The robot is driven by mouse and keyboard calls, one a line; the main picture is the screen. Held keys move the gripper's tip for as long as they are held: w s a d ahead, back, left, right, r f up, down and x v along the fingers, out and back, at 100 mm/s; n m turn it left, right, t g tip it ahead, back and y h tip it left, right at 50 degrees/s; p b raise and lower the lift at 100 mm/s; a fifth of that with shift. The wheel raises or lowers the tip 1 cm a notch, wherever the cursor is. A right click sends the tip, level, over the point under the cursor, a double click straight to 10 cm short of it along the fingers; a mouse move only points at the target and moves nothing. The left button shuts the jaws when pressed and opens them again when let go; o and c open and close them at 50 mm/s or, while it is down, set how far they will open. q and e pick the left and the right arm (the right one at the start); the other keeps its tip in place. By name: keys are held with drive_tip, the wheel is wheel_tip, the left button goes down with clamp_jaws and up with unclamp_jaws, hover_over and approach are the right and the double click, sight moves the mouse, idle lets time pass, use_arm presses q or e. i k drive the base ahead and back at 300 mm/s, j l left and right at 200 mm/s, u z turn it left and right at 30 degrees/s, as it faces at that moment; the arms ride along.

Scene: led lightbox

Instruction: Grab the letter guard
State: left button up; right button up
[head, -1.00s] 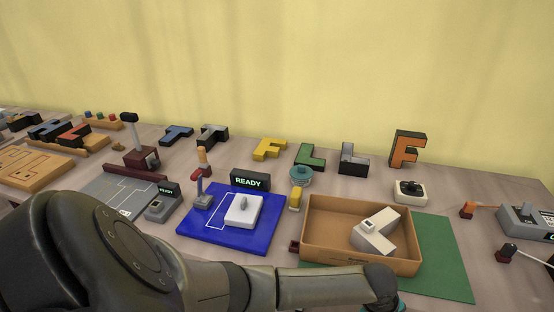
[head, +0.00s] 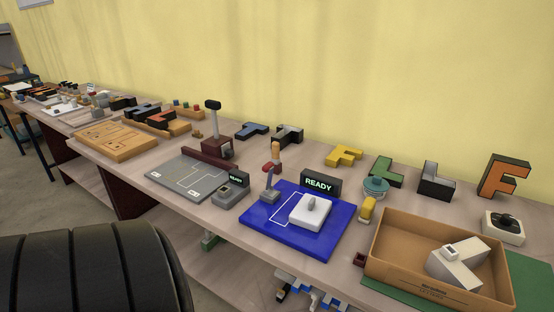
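No part is plainly labelled as the letter guard, so I cannot tell which one it is. A white block with a knob (head: 311,211) sits on a blue board (head: 270,230). A pale angular part (head: 456,268) lies in an open cardboard box (head: 395,262). Neither gripper is in view; a dark ribbed arm section of mine fills the lower left.
A READY display (head: 320,184) stands behind the blue board. A grey board (head: 188,178), a small display unit (head: 231,192) and a wooden tray (head: 117,141) lie further left. A green mat (head: 530,280) shows beside the box. A lower shelf (head: 235,272) holds parts below the front edge.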

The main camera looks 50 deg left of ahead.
sight(310, 212)
drive_tip(key=i+j+u, duration=0.15)
drive_tip(key=u, duration=1.45)
